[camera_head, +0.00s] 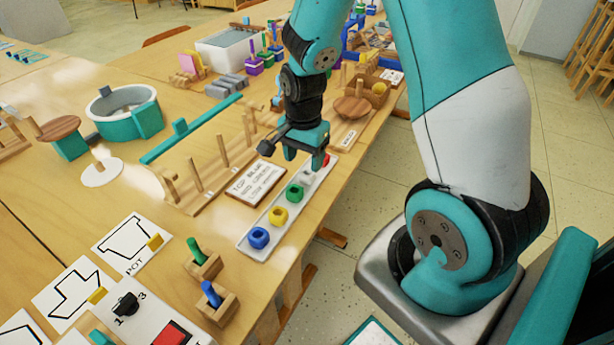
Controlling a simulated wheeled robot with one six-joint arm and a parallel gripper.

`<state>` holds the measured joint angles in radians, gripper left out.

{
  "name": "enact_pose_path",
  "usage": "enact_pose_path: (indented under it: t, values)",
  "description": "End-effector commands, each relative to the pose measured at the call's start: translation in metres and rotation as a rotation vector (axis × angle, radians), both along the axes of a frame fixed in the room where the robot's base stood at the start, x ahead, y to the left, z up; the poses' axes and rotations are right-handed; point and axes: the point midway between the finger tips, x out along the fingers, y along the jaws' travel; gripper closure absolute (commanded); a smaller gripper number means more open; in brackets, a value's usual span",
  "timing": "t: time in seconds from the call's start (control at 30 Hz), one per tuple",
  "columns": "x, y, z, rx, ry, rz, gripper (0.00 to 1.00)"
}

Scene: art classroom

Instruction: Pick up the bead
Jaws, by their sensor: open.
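A long white tray (270,222) lies along the table's front edge with a row of beads. From the near end they are a blue bead (259,238), a yellow bead (279,216) and a green bead (295,193). A red bead (326,160) shows partly at the far end, behind a finger. A pale shape lies between green and red, too covered to tell. My gripper (304,161) is open, pointing down over the tray's far part. Nothing shows between its fingers. I cannot tell how high it is above the beads.
A printed card (255,183) and a wooden rack with upright pegs (222,150) stand left of the tray. Two wooden blocks hold a green peg (196,251) and a blue peg (211,294) nearer me. A round wooden piece (352,109) stands beyond the gripper.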

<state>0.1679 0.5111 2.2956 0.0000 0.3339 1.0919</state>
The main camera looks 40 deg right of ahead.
Motion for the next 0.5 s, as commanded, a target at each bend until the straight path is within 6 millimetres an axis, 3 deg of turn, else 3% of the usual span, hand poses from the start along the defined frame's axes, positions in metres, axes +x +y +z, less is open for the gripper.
enact_pose_path:
  t: [0.2, 0.5]
  values:
    - [-0.001, -0.004, -0.034, 0.001, 0.004, 0.000, 0.41]
    - [0.000, -0.004, -0.039, 0.000, 0.001, 0.000, 0.41]
